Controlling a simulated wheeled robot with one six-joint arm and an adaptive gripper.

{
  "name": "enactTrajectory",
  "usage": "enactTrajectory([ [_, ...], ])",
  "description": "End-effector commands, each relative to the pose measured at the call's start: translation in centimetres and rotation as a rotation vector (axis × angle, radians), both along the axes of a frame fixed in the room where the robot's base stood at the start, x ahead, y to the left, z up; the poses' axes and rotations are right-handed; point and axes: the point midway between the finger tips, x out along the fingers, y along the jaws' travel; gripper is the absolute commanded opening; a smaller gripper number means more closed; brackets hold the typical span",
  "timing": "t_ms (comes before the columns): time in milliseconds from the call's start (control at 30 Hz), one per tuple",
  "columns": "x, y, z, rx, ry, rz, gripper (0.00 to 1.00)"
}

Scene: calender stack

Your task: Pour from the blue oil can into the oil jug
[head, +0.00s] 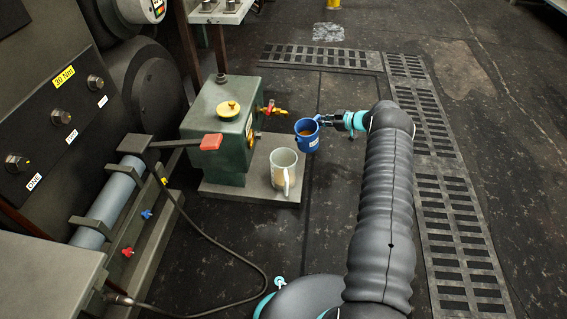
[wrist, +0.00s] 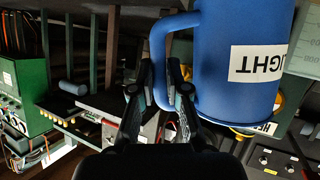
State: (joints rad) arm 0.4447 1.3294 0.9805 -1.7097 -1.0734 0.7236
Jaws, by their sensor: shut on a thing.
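In the wrist view the blue can (wrist: 228,60) has a white label reading "LIGHT", which appears upside down. There my gripper (wrist: 165,85) is shut on the can's handle. The oil jug (head: 285,176) is a pale grey jug with a handle, standing upright on the metal base plate. The can is to the right of the jug and higher in the head picture, apart from it. The jug's inside is only partly visible.
A green tank (head: 218,130) with a yellow cap, red lever and brass tap stands left of the jug, on the same plate (head: 240,197). A dark hose (head: 235,255) crosses the floor in front. Floor gratings (head: 440,190) lie to the right.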

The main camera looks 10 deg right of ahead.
Motion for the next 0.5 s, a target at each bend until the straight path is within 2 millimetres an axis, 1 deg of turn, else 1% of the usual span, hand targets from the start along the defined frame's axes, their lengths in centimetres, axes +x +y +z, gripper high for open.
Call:
enactTrajectory([
  [33, 0.2, -0.3, -0.9, 0.014, 0.009, -0.001, 0.00],
  [67, 0.3, -0.4, -1.1, 0.022, 0.018, -0.001, 0.00],
  [133, 0.5, -0.5, -1.2, 0.046, 0.038, 0.000, 0.00],
  [300, 0.8, -0.9, -2.2, 0.098, 0.085, 0.000, 0.00],
  [500, 1.1, -1.2, -2.7, 0.136, 0.117, 0.000, 0.00],
])
